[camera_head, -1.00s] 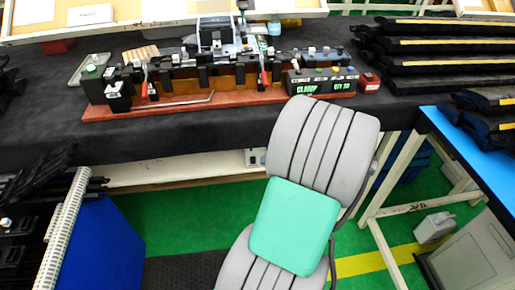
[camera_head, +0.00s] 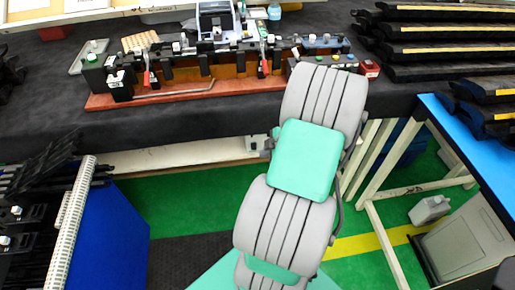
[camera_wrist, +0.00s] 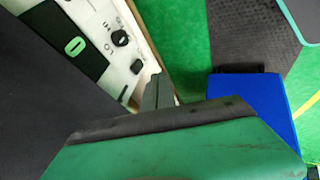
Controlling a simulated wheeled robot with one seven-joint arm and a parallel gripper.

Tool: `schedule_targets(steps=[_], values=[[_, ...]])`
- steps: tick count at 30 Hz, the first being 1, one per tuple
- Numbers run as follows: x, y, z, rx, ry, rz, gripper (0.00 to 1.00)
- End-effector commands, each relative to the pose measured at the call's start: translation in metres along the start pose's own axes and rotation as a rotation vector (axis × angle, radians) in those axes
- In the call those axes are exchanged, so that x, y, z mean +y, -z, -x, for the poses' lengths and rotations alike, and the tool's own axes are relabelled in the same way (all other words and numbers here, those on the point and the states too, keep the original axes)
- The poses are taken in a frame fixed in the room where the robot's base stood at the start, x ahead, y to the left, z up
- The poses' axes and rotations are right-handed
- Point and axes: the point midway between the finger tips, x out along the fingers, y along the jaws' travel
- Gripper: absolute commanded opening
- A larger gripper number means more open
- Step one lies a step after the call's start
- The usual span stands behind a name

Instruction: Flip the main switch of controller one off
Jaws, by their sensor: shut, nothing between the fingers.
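In the wrist view a pale panel (camera_wrist: 118,62) stands at the upper left, with a round black knob (camera_wrist: 120,38) and small black marks and parts. Beside them is a black plate with a green-rimmed oval (camera_wrist: 75,46). I cannot tell which part is the main switch or read a controller number. My gripper (camera_wrist: 157,88) is shut and empty, its grey fingers close to the panel's lower right edge; contact cannot be told. In the head view a small pale box (camera_head: 257,144) shows under the table edge, partly behind my arm, which hides the gripper there.
The black-covered table (camera_head: 200,120) holds a red-brown fixture board (camera_head: 110,101) with several clips. Black trim racks (camera_head: 440,45) stand at the right, near a blue-topped stand (camera_head: 465,140). A blue bin (camera_head: 110,235) is at the lower left. Green floor lies open between.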

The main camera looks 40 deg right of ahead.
Motion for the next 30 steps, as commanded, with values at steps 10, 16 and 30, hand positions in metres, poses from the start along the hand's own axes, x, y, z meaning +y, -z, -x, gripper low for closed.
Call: schedule_targets(steps=[10,16,30], values=[[0.016,-0.001,-0.066,0.0,-0.003,0.002,0.0],[0.031,-0.003,-0.078,0.0,0.0,0.0,0.0],[0.034,-0.006,-0.085,-0.001,-0.003,0.0,0.0]])
